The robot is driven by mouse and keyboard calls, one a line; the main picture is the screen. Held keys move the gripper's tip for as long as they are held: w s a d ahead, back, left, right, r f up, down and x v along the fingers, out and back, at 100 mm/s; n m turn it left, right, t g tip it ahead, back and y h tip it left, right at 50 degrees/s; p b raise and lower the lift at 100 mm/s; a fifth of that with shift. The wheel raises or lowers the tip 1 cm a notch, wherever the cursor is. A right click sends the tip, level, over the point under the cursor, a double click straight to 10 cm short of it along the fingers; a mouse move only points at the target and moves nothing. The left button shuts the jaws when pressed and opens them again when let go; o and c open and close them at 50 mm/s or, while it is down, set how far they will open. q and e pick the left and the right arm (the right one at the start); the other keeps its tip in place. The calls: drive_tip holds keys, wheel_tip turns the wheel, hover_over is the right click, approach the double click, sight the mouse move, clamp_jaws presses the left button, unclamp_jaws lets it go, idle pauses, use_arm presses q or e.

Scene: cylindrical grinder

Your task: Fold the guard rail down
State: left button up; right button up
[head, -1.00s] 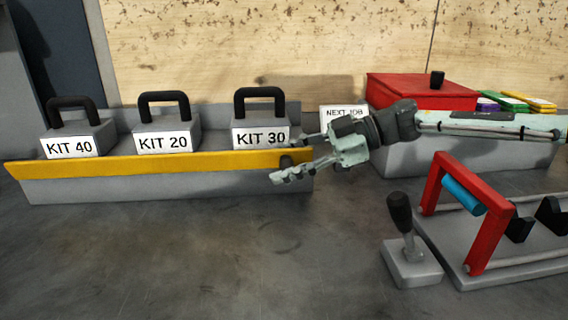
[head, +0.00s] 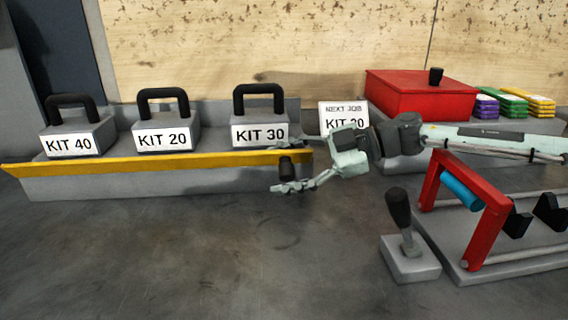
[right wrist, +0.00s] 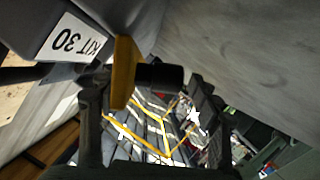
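The guard rail (head: 150,164) is a long yellow bar along the front of the grey kit shelf. A black knob (head: 287,168) sticks out near its right end. My right gripper (head: 285,166) is open around the knob, with one finger above it and one below. In the right wrist view the knob (right wrist: 160,76) lies between the spread fingers, and the yellow rail (right wrist: 124,72) is close to the left finger. I cannot tell whether a finger touches the knob. My left gripper is out of view.
Three handled kits, KIT 40 (head: 75,135), KIT 20 (head: 165,133) and KIT 30 (head: 259,130), stand behind the rail. A NEXT JOB card (head: 343,113), red box (head: 415,97), lever (head: 400,215) and red-framed fixture (head: 480,225) are to the right. The front floor area is clear.

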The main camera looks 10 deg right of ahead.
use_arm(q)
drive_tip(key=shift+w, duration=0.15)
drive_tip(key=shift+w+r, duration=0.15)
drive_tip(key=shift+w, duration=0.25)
use_arm(e)
drive_tip(key=shift+w+r, duration=0.1)
drive_tip(key=shift+r, duration=0.15)
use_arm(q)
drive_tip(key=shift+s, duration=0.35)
use_arm(e)
wheel_tip(320, 180, up, 10)
drive_tip(key=shift+f, duration=0.15)
